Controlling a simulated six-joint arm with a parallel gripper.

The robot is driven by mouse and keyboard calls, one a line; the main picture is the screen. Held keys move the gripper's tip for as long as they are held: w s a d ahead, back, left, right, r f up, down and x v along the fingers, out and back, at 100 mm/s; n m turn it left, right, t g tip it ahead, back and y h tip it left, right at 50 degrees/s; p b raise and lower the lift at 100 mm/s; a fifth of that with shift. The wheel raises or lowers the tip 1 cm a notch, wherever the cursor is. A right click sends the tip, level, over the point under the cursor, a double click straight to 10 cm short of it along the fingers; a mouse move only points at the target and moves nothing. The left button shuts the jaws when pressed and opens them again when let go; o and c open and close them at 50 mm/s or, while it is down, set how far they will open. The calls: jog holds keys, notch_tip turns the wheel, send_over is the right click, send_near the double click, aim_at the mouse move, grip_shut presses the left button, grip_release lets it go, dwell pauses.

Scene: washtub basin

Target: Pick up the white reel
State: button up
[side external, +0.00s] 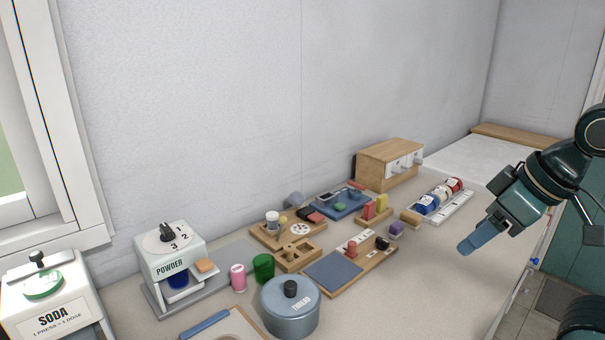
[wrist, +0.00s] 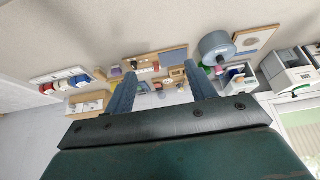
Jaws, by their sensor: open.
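A white reel (side external: 444,193) lies between a blue reel (side external: 427,204) and a red reel (side external: 454,185) in a white rack (side external: 455,207) at the right of the counter. In the wrist view the white reel (wrist: 61,85) shows small at the far left in the same row. My gripper (side external: 470,245) is in the air over the counter's right front part, apart from the rack. In the wrist view my gripper (wrist: 160,72) shows two spread fingers with nothing held between them.
A wooden drawer box (side external: 386,163) stands behind the rack. Wooden boards with small parts, a blue-grey lidded pot (side external: 290,310), a green cup (side external: 263,267) and a powder dispenser (side external: 170,262) stand left. The counter's right front is clear.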

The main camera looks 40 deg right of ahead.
jog(key=w+r+n, duration=0.1)
jog(key=w+r, duration=0.4)
jog(key=w, duration=0.6)
jog(key=n+g+y, duration=0.1)
jog(key=n+y, duration=0.1)
jog(key=n, duration=0.1)
send_over(272, 214)
jog(key=s+d, duration=0.2)
jog(key=s, duration=0.3)
notch_tip(272, 214, down, 10)
jog(key=shift+a+f, duration=0.1)
jog(key=shift+w+f+g, duration=0.1)
jog(key=shift+g, duration=0.2)
jog(key=shift+x, duration=4.15)
jog(key=shift+w, duration=0.1)
